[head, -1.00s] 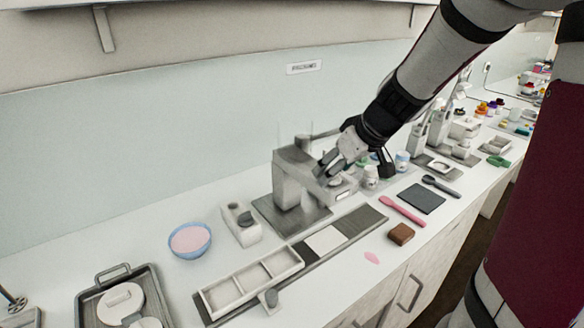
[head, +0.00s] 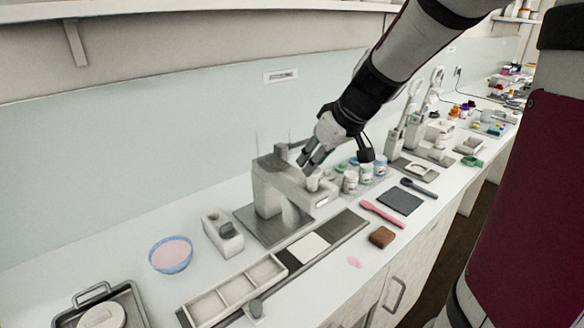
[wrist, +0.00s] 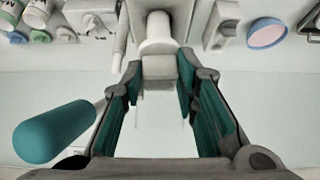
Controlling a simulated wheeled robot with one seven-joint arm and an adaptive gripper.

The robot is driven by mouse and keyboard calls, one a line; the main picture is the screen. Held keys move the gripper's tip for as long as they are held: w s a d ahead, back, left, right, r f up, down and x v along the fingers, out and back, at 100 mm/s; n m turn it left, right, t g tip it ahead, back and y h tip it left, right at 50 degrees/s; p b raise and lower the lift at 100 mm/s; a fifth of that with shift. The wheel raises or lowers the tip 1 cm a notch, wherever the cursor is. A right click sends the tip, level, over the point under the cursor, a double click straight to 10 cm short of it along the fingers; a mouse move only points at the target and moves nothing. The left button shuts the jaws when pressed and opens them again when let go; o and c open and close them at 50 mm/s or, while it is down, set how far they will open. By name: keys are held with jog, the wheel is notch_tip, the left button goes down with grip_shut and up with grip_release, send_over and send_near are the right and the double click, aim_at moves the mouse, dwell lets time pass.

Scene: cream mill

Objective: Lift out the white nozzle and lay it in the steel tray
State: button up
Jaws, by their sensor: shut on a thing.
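My gripper (head: 306,160) is just above the front head of the grey mill (head: 268,188) in the head view. In the wrist view its teal-padded fingers (wrist: 160,72) are closed on a pale grey block that seems to be the top of the white nozzle (wrist: 158,32). The nozzle's flange and round body extend beyond the fingertips. In the head view a small white part of the nozzle (head: 313,184) shows under the fingers, at the mill's head; whether it is clear of its seat is hard to tell. The grey metal tray (head: 139,306) is at the lower left, with white round pieces in it.
A blue bowl (head: 171,254) of pink cream and a pale box (head: 222,233) stand left of the mill. A sectioned tray (head: 237,288) lies in front. Several jars (head: 351,182) stand close to its right. A pink spatula (head: 383,214) and brown block (head: 382,237) lie right.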

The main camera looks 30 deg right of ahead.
notch_tip(320, 180, up, 6)
jog(key=shift+r, duration=0.2)
notch_tip(320, 180, up, 6)
jog(key=p, duration=0.4)
send_over(315, 172)
jog(key=shift+r, duration=0.2)
jog(key=shift+w+f, duration=0.1)
jog(key=shift+f, duration=0.05)
dwell(0.5)
